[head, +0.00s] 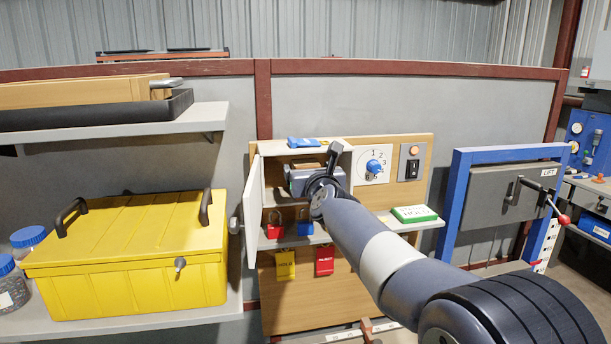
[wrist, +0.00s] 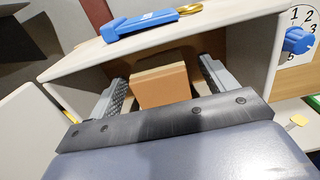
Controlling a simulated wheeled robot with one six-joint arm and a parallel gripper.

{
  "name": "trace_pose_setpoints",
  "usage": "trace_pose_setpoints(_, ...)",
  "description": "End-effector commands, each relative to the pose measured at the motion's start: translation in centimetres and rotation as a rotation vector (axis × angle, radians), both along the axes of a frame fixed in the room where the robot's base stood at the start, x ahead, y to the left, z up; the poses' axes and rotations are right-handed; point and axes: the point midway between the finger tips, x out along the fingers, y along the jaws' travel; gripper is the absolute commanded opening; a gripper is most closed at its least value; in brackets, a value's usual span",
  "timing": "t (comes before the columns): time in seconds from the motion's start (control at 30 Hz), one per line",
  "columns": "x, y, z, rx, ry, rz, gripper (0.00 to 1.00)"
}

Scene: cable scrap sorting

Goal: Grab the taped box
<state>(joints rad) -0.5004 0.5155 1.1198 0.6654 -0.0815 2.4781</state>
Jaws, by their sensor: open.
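The taped box (wrist: 160,86) is a small brown carton inside the open wall cabinet, seen in the wrist view. A lighter band runs along its front upper edge; I cannot tell if it is tape. My gripper (wrist: 163,76) is open, with one finger on each side of the box. A narrow gap shows at the right finger; the left finger is very close, and contact is unclear. In the head view my gripper (head: 306,180) reaches into the cabinet (head: 344,163) and hides most of the box. The box's lower part is hidden by the gripper body.
The cabinet door (head: 254,210) stands open at left. A blue tool (wrist: 150,22) lies on the cabinet top above my fingers. Red (head: 275,227) and blue (head: 305,227) padlocks sit below the gripper. A dial (head: 373,166) is at right, above a green-and-white box (head: 414,214).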

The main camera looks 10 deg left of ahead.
Motion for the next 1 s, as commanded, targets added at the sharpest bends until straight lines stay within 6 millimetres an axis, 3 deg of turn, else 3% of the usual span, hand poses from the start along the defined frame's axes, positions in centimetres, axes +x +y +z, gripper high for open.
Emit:
trace_pose_setpoints(0.23,2.3,1.3,0.0,0.0,0.001,0.0,0.8)
trace_pose_setpoints(0.57,2.6,1.4,-0.1,0.0,-0.001,0.0,0.8)
trace_pose_setpoints(1.0,2.6,1.4,-0.1,0.0,-0.001,0.0,0.44)
